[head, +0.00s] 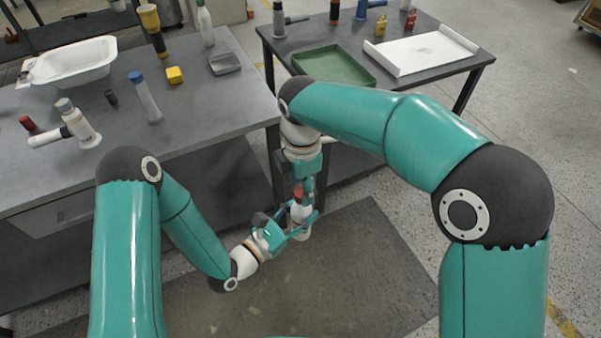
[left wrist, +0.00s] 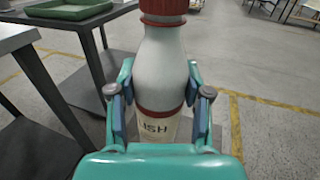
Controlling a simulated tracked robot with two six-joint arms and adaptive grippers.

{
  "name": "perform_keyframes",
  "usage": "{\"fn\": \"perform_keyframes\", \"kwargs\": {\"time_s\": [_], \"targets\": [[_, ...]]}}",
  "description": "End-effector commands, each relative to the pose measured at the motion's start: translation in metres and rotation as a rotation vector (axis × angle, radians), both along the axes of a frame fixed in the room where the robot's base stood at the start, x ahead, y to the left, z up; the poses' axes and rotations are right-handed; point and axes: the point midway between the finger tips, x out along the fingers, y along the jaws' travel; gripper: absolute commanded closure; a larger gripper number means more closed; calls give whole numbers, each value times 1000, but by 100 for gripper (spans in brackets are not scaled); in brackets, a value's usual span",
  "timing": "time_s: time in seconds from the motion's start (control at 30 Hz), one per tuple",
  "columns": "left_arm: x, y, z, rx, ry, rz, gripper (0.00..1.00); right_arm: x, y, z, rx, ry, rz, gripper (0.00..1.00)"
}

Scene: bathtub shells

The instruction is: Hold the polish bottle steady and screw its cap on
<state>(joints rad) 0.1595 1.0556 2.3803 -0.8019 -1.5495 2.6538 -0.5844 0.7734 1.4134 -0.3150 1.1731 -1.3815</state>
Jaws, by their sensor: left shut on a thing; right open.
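My left gripper (head: 296,226) is shut on the polish bottle (left wrist: 161,68), a white bottle with a red band and lettering low down. The bottle also shows in the head view (head: 303,217), held upright off the tables, with a finger at each side. A red ribbed cap (left wrist: 163,6) sits at the top of its neck; the frame cuts off its upper part. The cap shows as a small red spot in the head view (head: 298,191). My right gripper (head: 303,187) is open, pointing down at the cap. I cannot tell whether its fingers touch it.
The back table holds a green tray (head: 333,66) and a white tray (head: 420,50). A dark mat covers the floor below.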

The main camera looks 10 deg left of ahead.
Motion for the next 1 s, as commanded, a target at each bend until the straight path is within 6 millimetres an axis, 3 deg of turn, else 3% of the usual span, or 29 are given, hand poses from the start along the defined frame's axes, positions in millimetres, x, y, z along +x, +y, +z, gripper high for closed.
{"fn": "perform_keyframes", "kwargs": {"time_s": [0.2,0.5,0.8,1.0], "targets": [[0,0,0,-1,-1,0,100,0,0,-16,1,1,0,48],[0,0,0,-1,-1,0,100,0,0,-17,1,0,0,50],[0,0,0,-1,-1,0,100,0,0,-17,1,0,0,100],[0,0,0,-1,-1,0,100,0,0,-17,1,0,-27,100]]}}
